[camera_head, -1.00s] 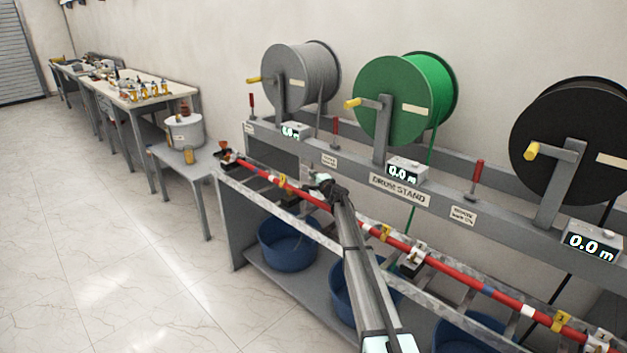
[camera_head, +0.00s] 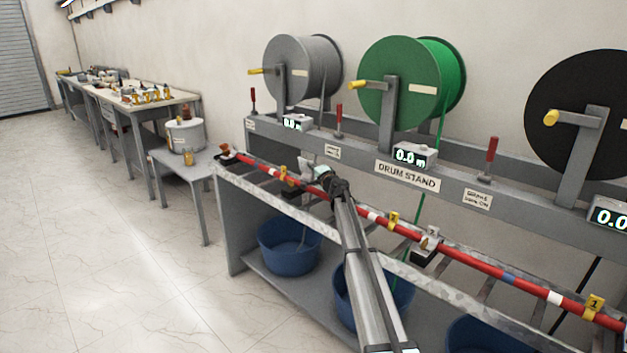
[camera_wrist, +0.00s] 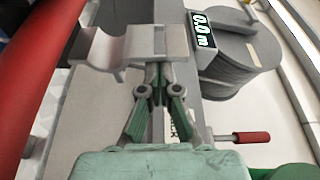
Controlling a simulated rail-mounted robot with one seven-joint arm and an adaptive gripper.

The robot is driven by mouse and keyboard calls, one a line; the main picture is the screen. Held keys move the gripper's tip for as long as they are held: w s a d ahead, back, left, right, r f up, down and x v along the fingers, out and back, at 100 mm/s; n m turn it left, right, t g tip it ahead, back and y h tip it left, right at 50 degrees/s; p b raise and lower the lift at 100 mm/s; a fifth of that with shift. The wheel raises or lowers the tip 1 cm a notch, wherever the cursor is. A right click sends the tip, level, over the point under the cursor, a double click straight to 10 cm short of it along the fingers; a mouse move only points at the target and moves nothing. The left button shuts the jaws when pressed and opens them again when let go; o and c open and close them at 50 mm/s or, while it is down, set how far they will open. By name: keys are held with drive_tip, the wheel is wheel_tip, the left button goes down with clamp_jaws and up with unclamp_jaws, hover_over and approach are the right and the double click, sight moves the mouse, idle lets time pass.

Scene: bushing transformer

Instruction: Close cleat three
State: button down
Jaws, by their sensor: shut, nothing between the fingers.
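The red cable (camera_head: 465,254) runs along the stand's front, with white bands and yellow tags on it. My gripper (camera_head: 322,176) is over the cable between two yellow tags, at a pale cleat partly hidden by my arm. In the wrist view my gripper (camera_wrist: 158,88) is shut and empty, its tips close against a grey cleat part (camera_wrist: 115,52) with a curved hollow. The hollow lies beside the red cable (camera_wrist: 38,70), not around it. I cannot tell whether the tips touch it, and no number on it is readable. Another cleat (camera_head: 428,243) sits farther right along the cable.
Grey, green (camera_head: 400,85) and black (camera_head: 575,115) drums stand behind the cable, with red-handled levers and meters reading 0.0 m. Blue tubs (camera_head: 288,245) sit on the lower shelf. A small table (camera_head: 185,160) stands at the left. The floor at the left is clear.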

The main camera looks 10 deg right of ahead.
sight(301, 164)
drive_tip(key=shift+s+a+f+n+t+y+b, duration=0.25)
drive_tip(key=shift+s+a+f+n+b, duration=0.55)
drive_tip(key=shift+b, duration=3.15)
drive_tip(key=shift+s+a+r+n+t+y+b, duration=0.2)
drive_tip(key=shift+n+b, duration=1)
drive_tip(key=shift+b, duration=2.75)
drive_tip(key=b, duration=0.2)
drive_tip(key=a+b, duration=0.1)
drive_tip(key=b, duration=0.2)
drive_tip(key=shift+s+a+f, duration=0.3)
drive_tip(key=shift+s, duration=0.1)
drive_tip(key=shift+s+a, duration=0.1)
drive_tip(key=shift+a, duration=0.05)
